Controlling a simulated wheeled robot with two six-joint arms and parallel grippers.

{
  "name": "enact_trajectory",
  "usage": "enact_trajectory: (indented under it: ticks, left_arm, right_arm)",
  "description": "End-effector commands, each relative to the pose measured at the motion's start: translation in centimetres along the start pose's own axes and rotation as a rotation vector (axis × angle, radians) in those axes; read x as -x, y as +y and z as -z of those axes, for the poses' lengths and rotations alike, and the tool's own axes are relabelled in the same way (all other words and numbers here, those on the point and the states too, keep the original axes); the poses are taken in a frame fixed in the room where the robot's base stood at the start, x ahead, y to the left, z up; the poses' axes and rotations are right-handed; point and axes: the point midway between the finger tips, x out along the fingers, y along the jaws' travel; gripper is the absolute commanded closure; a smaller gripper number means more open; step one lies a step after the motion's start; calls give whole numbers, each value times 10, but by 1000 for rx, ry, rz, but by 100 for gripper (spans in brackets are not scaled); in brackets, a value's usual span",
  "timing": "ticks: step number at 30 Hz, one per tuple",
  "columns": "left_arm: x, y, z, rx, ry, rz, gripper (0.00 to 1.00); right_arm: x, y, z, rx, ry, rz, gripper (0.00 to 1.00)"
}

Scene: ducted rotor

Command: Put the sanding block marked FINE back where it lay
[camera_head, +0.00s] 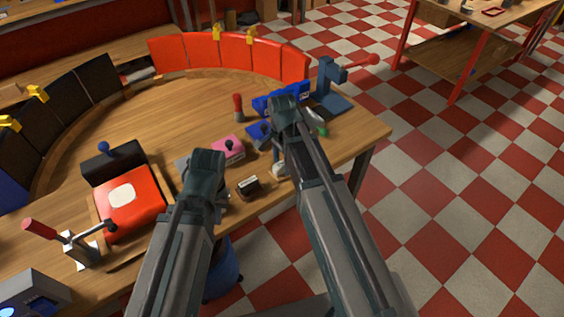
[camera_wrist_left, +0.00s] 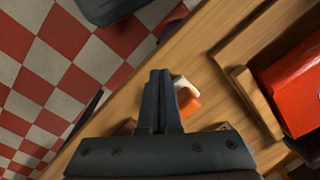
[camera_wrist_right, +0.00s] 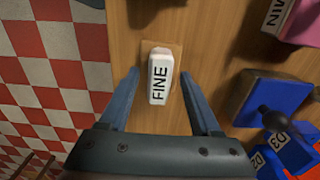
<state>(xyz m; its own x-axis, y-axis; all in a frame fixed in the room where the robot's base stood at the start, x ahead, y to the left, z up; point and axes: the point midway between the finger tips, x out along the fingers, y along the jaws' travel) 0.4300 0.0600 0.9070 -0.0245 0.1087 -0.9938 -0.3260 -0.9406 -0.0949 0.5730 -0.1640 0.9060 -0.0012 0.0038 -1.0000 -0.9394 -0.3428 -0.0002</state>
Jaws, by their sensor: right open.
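The white sanding block marked FINE (camera_wrist_right: 160,76) lies on a light tan patch (camera_wrist_right: 175,47) on the wooden tabletop in the right wrist view. My right gripper (camera_wrist_right: 159,74) is open, with one finger on each side of the block and a visible gap on both sides. In the head view, a small white piece beside my right arm, probably the block (camera_head: 278,169), is partly hidden. My left gripper (camera_wrist_left: 159,75) is shut, with nothing visible between its fingers; in the head view its fingertips are hidden.
A pink block (camera_wrist_right: 299,20) and a blue block (camera_wrist_right: 266,97) stand to the right of FINE in the right wrist view. A dark block (camera_head: 248,186) sits near the table's front edge. An orange and white item (camera_wrist_left: 187,98) is behind my left fingers.

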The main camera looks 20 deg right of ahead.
Motion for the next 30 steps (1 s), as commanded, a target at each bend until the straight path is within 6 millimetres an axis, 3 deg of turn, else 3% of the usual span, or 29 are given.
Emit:
enact_trajectory:
  ticks: [18,24,30]
  left_arm:
    - [94,-9,-6,-1,0,0,100]
    - [109,-10,-6,-2,0,0,100]
    - [109,-10,-6,-2,0,0,100]
  right_arm:
    - [94,0,0,0,0,0,36]
    - [110,0,0,0,0,0,36]
    - [110,1,-2,15,1,-1,36]
